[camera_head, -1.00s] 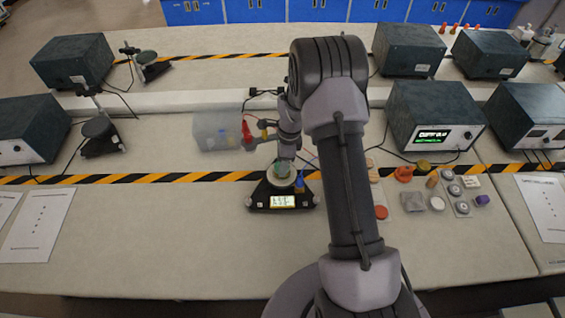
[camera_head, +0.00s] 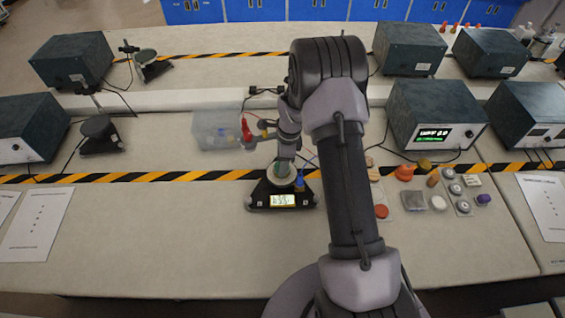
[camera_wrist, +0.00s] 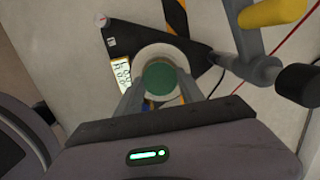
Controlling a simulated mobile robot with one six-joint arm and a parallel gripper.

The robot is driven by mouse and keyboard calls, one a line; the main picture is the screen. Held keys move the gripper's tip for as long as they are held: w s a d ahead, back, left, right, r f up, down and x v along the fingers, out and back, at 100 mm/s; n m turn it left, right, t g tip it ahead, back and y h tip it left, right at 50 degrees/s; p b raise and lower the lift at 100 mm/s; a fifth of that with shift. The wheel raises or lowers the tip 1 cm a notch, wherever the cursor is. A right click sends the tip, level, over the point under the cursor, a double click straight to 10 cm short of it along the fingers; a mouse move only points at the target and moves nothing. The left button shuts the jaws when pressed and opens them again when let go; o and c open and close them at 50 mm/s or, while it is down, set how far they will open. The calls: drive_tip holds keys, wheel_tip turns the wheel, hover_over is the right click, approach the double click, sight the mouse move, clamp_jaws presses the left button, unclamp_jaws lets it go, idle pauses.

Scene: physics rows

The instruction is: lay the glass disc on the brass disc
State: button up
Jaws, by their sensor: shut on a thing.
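My gripper (camera_wrist: 157,95) is shut on a round green disc (camera_wrist: 159,78), which looks like the glass disc. The disc is over the pale round pan (camera_wrist: 147,55) of a black triangular stand. I cannot tell whether it touches what is below. In the head view my gripper (camera_head: 284,177) points down at the same pan, hiding much of it. No brass disc can be made out for certain; it may be hidden under the green disc.
The black stand (camera_head: 262,201) has a lit display. A clear box (camera_head: 215,131) stands behind left. Red and yellow fittings are close beside my wrist. Small parts, including a red disc (camera_head: 381,212) and an orange piece (camera_head: 405,172), lie right.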

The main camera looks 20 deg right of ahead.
drive_tip(key=shift+f, duration=0.1)
drive_tip(key=o, duration=1.5)
drive_tip(key=shift+r+p, duration=2)
drive_tip(key=shift+r, duration=1.55)
